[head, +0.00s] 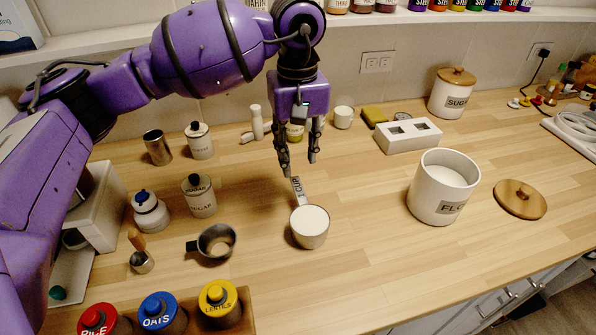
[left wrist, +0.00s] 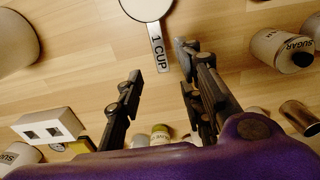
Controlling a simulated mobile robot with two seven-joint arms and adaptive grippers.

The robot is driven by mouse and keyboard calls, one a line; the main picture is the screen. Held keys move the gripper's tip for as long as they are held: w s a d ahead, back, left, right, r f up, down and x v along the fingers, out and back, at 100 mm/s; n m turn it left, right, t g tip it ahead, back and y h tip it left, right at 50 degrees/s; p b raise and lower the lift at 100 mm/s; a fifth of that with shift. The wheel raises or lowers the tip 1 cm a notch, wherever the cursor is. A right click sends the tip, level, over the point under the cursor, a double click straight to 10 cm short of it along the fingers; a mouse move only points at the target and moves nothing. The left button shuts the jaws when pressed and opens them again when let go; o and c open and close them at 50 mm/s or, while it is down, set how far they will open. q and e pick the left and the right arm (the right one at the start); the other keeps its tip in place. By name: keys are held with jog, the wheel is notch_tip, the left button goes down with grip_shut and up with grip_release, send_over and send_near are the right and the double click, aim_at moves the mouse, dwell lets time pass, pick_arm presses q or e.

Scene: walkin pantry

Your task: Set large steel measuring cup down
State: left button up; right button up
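The large steel measuring cup (head: 310,230), full of white powder, stands upright on the wooden counter (head: 355,215). Its handle, marked "1 CUP" (head: 297,188), points back toward my left gripper (head: 299,166). My left gripper points down, its fingers spread and empty, just behind and above the handle end. In the left wrist view the cup (left wrist: 147,8) is partly cut off at the top edge, and its handle (left wrist: 158,52) lies in line with the gap between the open fingers (left wrist: 160,66). My right gripper is in neither view.
An open flour canister (head: 442,190) stands to the right, its wooden lid (head: 520,199) beside it. A dark metal cup (head: 216,243) and sugar jar (head: 199,196) stand left. A white block (head: 409,135) is behind. Counter in front of the flour canister is clear.

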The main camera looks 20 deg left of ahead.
pick_arm(q)
jog(key=shift+r, duration=1.3)
